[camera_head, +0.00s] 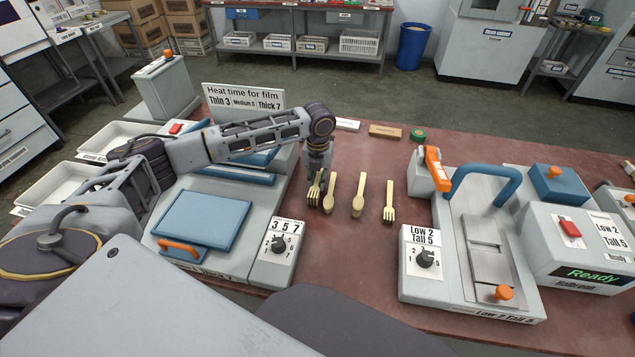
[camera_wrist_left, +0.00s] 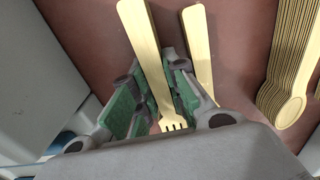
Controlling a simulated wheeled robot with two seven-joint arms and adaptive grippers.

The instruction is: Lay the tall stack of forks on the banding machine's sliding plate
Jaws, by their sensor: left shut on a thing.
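My left gripper (camera_head: 316,178) reaches down over the red table at the left end of the cutlery row. In the left wrist view its green pads (camera_wrist_left: 157,100) are shut on a fork stack (camera_wrist_left: 150,55), tines between the fingers. The head view shows this fork stack (camera_head: 313,195) partly hidden by the gripper; I cannot tell its height or whether it is lifted. Another fork stack (camera_head: 389,205) lies at the right end of the row. The banding machine (camera_head: 450,225) stands at the right, its metal sliding plate (camera_head: 487,262) bare. My right gripper is not in view.
Two spoon stacks (camera_head: 330,195) (camera_head: 358,200) lie between the forks; one shows tall in the wrist view (camera_wrist_left: 290,65). The film machine (camera_head: 255,215) stands left. The banding machine has a blue arched handle (camera_head: 480,172) and a dial (camera_head: 424,258). Table between machines is clear in front.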

